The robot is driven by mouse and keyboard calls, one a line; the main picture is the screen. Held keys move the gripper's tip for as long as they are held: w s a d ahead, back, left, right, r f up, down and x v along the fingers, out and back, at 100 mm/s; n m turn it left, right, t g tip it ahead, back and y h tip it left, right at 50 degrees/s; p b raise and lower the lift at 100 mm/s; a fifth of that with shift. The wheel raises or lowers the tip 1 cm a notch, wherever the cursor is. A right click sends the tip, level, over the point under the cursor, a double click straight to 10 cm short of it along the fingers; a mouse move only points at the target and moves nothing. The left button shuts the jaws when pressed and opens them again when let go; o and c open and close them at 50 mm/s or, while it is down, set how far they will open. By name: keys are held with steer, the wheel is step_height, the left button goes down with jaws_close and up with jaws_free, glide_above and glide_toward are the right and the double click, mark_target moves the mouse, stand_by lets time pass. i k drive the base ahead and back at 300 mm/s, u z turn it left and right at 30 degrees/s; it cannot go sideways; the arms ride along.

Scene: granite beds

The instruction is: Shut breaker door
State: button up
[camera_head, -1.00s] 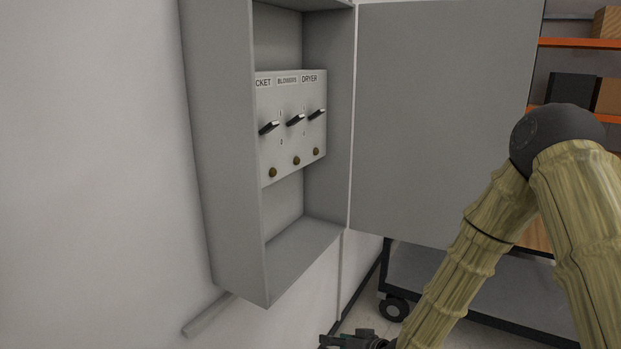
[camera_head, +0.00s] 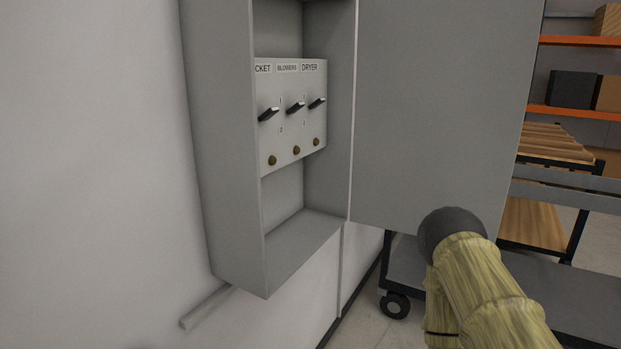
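The grey breaker box (camera_head: 232,150) is fixed to the white wall, its front open. Inside it a panel (camera_head: 290,130) carries three black switches under the labels CKET, BLOWERS and DRYER, with a brass knob below each. The breaker door (camera_head: 435,105) stands wide open to the right of the box, joined at the box's right edge. My arm's yellowish links and dark round joint are at the lower right, in front of the door's lower edge in the picture. My gripper is out of the frame.
A dark wheeled cart (camera_head: 400,270) stands behind and below the door. To the right are stacked wooden boards (camera_head: 555,142) and shelving with orange beams (camera_head: 575,113) holding boxes. A grey bar (camera_head: 207,306) sticks out below the box. Floor shows between the wall and the cart.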

mark_target(442, 87)
steer(key=u, duration=0.05)
steer(key=k, duration=0.6)
steer(key=z, duration=0.65)
steer(key=i, duration=1.7)
steer(key=u, duration=0.1)
